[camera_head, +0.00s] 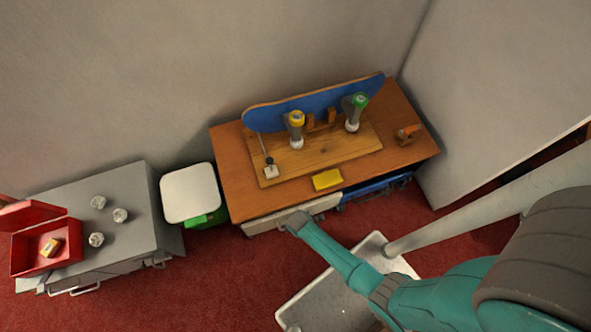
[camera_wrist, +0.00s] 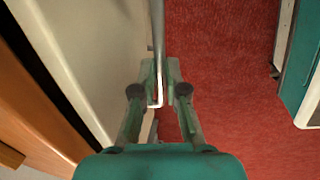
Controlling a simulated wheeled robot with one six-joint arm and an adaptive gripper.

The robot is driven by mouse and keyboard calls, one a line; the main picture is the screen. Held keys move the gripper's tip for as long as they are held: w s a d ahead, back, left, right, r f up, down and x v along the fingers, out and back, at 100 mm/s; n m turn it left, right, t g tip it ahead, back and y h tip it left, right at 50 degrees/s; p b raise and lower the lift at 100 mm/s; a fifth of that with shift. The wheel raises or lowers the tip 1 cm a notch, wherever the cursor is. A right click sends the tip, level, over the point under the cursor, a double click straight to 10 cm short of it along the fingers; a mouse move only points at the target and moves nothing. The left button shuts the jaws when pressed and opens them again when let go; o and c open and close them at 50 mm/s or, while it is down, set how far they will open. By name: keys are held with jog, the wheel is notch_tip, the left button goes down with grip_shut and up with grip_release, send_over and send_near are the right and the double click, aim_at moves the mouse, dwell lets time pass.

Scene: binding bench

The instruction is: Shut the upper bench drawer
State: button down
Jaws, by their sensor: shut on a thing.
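The upper bench drawer has a cream front (camera_head: 318,207) below the left part of the wooden bench top (camera_head: 230,160). In the wrist view its cream front (camera_wrist: 95,50) fills the left side, with a dark band between it and the brown wood (camera_wrist: 35,110). I cannot tell how far the drawer stands out. A thin metal bar handle (camera_wrist: 158,35) runs along the front. My gripper (camera_wrist: 158,78) is shut on this handle, one finger on each side. In the head view my gripper (camera_head: 296,222) is at the drawer front and hides part of it.
A blue-fronted part (camera_head: 375,190) is right of the drawer. A white-lidded bin (camera_head: 190,193) and grey cabinet (camera_head: 130,205) stand left.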

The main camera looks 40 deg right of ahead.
jog(key=shift+w+d, duration=0.3)
jog(key=shift+w, duration=0.55)
jog(key=shift+w+d, duration=0.3)
jog(key=shift+w, duration=0.55)
jog(key=c, duration=1.2)
grip_release()
jog(key=shift+w, duration=0.1)
notch_tip(320, 180, up, 12)
jog(key=s, duration=0.2)
jog(key=shift+s+a, duration=0.15)
jog(key=shift+a, duration=0.2)
jog(key=shift+f, duration=0.15)
